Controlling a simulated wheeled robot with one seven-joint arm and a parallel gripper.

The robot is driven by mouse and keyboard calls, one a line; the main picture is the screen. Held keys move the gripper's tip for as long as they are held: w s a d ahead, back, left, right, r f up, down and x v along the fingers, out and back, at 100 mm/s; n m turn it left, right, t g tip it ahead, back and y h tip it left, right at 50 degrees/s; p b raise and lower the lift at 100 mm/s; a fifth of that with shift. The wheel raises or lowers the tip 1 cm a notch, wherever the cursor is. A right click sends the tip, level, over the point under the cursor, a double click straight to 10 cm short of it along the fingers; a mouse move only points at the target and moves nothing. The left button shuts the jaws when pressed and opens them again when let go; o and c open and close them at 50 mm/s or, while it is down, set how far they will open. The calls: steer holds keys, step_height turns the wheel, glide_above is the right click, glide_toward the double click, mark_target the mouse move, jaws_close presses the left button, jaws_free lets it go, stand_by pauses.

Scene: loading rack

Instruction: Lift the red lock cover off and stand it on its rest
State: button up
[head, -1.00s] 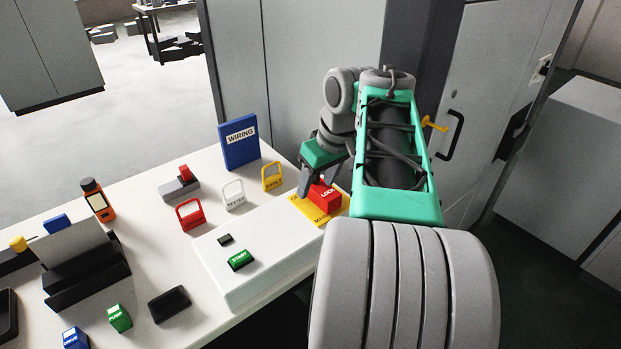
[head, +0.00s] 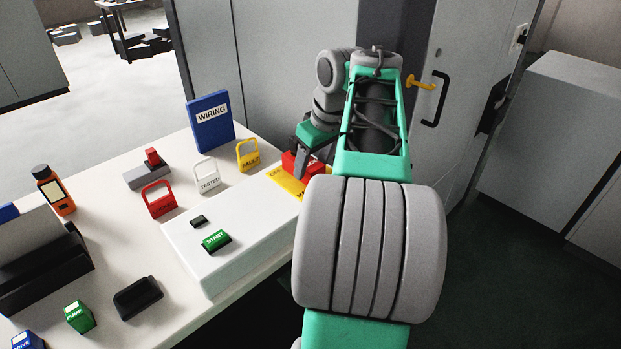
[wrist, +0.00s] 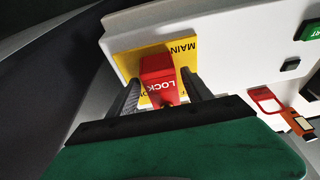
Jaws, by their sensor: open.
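The red lock cover (head: 288,162), a block lettered LOCK, sits on the yellow MAIN plate (head: 287,183) at the far end of the white box. In the wrist view the red cover (wrist: 157,72) stands between the two fingers of my gripper (wrist: 161,84), one on each side. The fingers are open; whether either touches the cover I cannot tell. In the head view my gripper (head: 303,162) is low over the plate and hides part of the cover. I cannot make out a rest for the cover with certainty.
Red, white TESTED and yellow FAULT tags (head: 248,158) stand beside the white box (head: 228,265). A grey block with a red piece (head: 148,174), a blue WIRING binder (head: 211,124) and an orange bottle (head: 55,192) stand behind. A green START button (head: 216,241) is on the box.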

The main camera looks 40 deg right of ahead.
mark_target(312, 165)
jaws_close()
stand_by(1.3)
steer(key=shift+r, duration=0.15)
steer(key=shift+r+p, duration=3.65)
steer(key=shift+p, duration=0.15)
